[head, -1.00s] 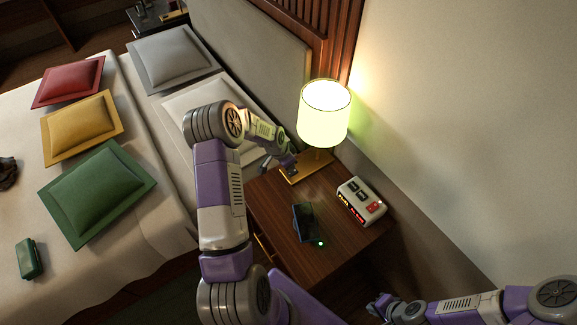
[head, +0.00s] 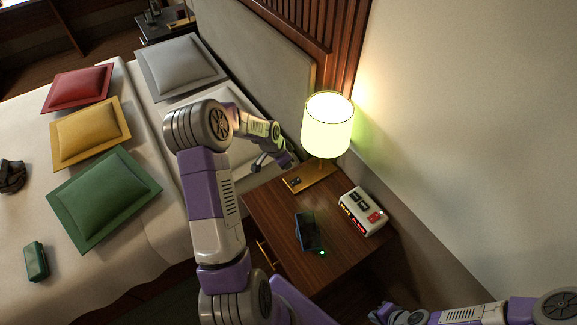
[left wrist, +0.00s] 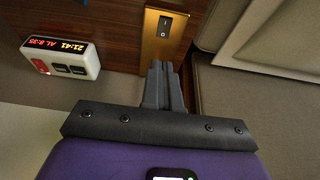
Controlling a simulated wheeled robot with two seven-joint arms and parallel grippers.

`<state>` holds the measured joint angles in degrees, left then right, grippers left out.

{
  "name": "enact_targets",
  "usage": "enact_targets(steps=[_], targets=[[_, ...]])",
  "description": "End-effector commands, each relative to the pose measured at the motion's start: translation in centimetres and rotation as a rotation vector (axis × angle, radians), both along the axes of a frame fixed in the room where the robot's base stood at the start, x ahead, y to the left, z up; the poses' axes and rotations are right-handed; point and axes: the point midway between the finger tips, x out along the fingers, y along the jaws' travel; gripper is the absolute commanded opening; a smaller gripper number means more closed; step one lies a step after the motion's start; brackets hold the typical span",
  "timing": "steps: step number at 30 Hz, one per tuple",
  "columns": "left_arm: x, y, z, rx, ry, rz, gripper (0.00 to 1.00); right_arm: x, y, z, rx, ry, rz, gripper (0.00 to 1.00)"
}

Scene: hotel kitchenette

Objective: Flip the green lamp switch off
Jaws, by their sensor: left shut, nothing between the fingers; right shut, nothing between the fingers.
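The lamp (head: 327,125) stands at the back of the nightstand, its shade lit, with a greenish glow on the wall beside it. Its flat brass base (head: 318,174) carries a dark switch (head: 294,181) at the left end. In the left wrist view the black rocker switch (left wrist: 165,26) sits on the brass plate, just beyond my fingertips. My left gripper (head: 273,163) is shut and empty, up and left of the switch, apart from it in the head view; it also shows in the left wrist view (left wrist: 161,68). My right gripper (head: 378,312) is shut at the bottom edge.
A white alarm clock (head: 362,212) and a dark phone-like device (head: 307,231) with a green light lie on the nightstand (head: 275,215). The bed with several cushions is to the left. The headboard (head: 270,62) and wall close off the back and right.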

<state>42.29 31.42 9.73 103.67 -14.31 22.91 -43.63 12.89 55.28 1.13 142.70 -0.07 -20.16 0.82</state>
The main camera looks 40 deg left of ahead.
Motion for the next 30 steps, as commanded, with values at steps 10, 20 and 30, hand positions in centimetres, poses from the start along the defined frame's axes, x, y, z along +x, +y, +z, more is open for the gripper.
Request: enact_targets(steps=[10,20,30], targets=[[1.5,0.4,0.4,-0.001,-0.004,0.002,0.00,0.0,0.0,2.2,0.000,-0.001,0.000,0.00],[1.7,0.2,-0.6,-0.001,-0.002,0.002,0.00,0.0,0.0,1.8,0.000,0.000,0.000,0.00],[3.8,-0.5,-7.0,-0.002,-0.002,0.001,0.00,0.0,0.0,0.3,0.000,0.000,0.000,0.00]])
